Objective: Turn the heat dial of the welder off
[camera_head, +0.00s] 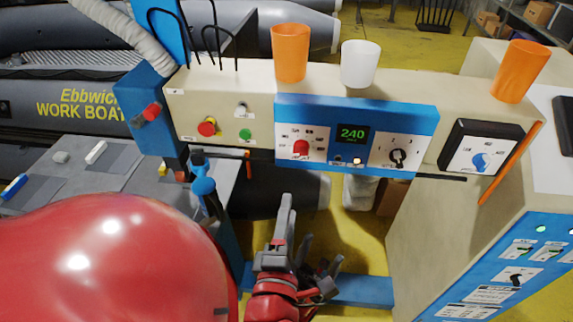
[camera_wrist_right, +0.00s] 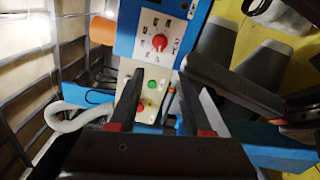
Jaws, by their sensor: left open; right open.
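The welder's blue panel (camera_head: 355,118) has a red dial (camera_head: 301,148) on the left, a green "240" display (camera_head: 351,134) in the middle and a black dial (camera_head: 398,157) on the right. Labels are too small to read. In the right wrist view the red dial (camera_wrist_right: 159,42) is ahead of the fingertips, its pointer unclear. My right gripper (camera_head: 285,218) is open below the panel; its fingers (camera_wrist_right: 163,80) show apart and empty, touching no dial. My left gripper (camera_head: 328,268) is lower, open and empty, partly hidden.
A black box with a blue dial (camera_head: 480,161) is right of the panel. A red button (camera_head: 207,127) and green button (camera_head: 245,134) are left. Orange cups (camera_head: 290,52) and a white cup (camera_head: 360,63) stand on top. A blue bar (camera_head: 362,291) crosses below.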

